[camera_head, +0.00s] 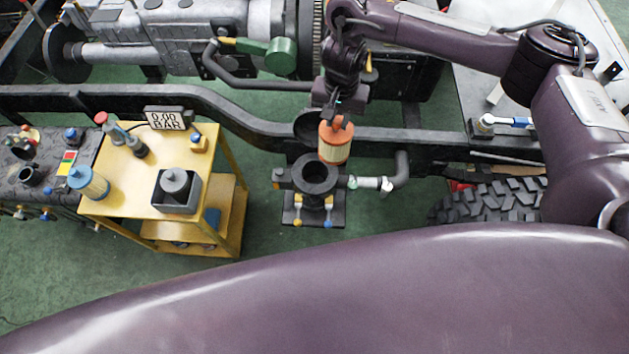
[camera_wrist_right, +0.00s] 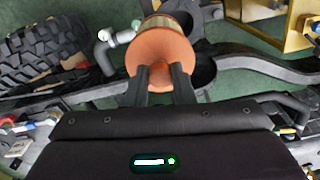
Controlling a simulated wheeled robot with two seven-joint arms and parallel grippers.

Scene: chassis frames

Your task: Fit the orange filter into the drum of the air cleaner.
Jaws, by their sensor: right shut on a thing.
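The orange filter (camera_head: 336,142) has orange end caps and a pale pleated body. My right gripper (camera_head: 338,121) is shut on its top and holds it upright in the air. The right wrist view shows the orange cap of the filter (camera_wrist_right: 160,58) between the fingers of my right gripper (camera_wrist_right: 163,70). The black open drum of the air cleaner (camera_head: 316,174) stands on a small stand, just below and slightly left of the filter in the head view. The filter appears apart from the drum, above its rim. My left gripper does not show.
A black chassis rail (camera_head: 230,110) runs behind the drum. A pipe (camera_head: 399,174) and a tyre (camera_head: 490,203) lie to its right.

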